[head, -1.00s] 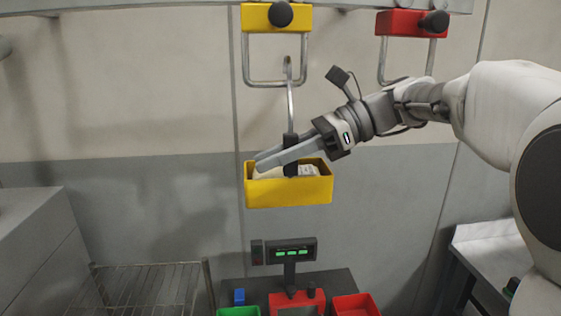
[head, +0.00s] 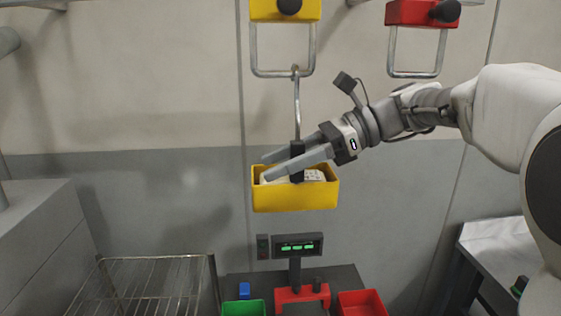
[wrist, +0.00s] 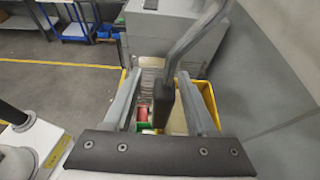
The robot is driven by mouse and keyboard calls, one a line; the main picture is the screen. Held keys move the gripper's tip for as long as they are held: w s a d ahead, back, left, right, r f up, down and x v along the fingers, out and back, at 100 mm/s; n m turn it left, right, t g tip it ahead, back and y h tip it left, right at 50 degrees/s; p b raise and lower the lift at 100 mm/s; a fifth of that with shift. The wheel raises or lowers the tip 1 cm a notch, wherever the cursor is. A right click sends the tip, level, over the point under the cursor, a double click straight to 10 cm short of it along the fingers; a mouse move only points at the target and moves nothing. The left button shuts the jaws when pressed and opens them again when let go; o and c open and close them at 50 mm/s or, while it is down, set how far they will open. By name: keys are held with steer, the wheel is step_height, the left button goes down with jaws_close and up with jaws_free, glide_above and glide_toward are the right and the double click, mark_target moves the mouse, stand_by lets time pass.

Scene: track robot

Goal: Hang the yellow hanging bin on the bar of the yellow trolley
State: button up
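The yellow hanging bin (head: 296,198) is upright below the yellow trolley (head: 285,10) in the head view, with pale contents inside. Its metal hook rod (head: 298,105) rises to the bottom bar (head: 283,74) of the trolley's loop, and the hook's curved top is at that bar. My gripper (head: 267,166) is open, its two fingers apart on either side of the bin's black grip (head: 297,160). In the wrist view my gripper (wrist: 160,76) shows gaps between both fingers and the black grip (wrist: 164,108). The bin's yellow rim (wrist: 208,98) shows beyond the right finger.
A red trolley (head: 422,13) with an empty loop hangs to the right on the overhead rail. Below are a scale display (head: 298,246), a green bin (head: 243,308), a red bin (head: 361,303) and a wire rack (head: 150,285). A grey cabinet (head: 45,240) stands at left.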

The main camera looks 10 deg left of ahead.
steer(key=shift+f, duration=0.1)
steer(key=v, duration=1.2)
steer(key=s+d+f+n+t+h+b, duration=0.1)
steer(key=s+d+f+n+t+h, duration=0.2)
steer(key=s+f+n+h, duration=0.1)
steer(key=s+d+f+n+t+h, duration=0.3)
steer(key=s+f+n, duration=0.3)
steer(key=f, duration=0.5)
steer(key=s+d+f+n+t+h+b, duration=0.1)
steer(key=s+d+f+n+t+h, duration=0.2)
steer(key=s+f, duration=0.5)
steer(key=s+d+n+h, duration=0.1)
steer(key=n+h, duration=0.1)
steer(key=h, duration=0.1)
steer(key=shift+d+b, duration=0.3)
steer(key=shift+d, duration=0.1)
